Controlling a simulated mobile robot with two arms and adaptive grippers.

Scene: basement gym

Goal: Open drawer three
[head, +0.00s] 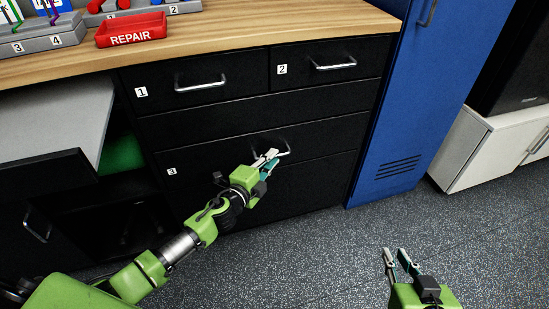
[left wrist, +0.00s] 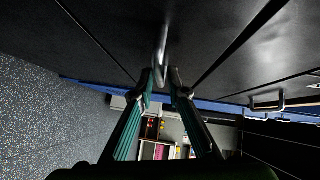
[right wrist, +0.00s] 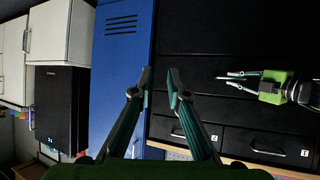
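Drawer three (head: 210,165) is a wide black drawer in the cabinet under the wooden counter, marked with a white label "3" (head: 171,171). Its front looks flush, so it appears closed. Its metal handle (head: 285,146) is partly hidden by my left gripper (head: 268,159). In the left wrist view the handle (left wrist: 161,45) reaches down between the two fingertips of my left gripper (left wrist: 161,80), which stand apart; I cannot tell whether they touch it. My right gripper (head: 396,254) is open and empty above the floor, away from the cabinet.
Drawer one (head: 170,85) and drawer two (head: 330,62) are above, both closed. A blue locker (head: 395,110) stands right of the cabinet. An open compartment (head: 110,215) is at the left. The grey floor (head: 320,245) before the drawers is clear. A red REPAIR tray (head: 132,30) sits on the counter.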

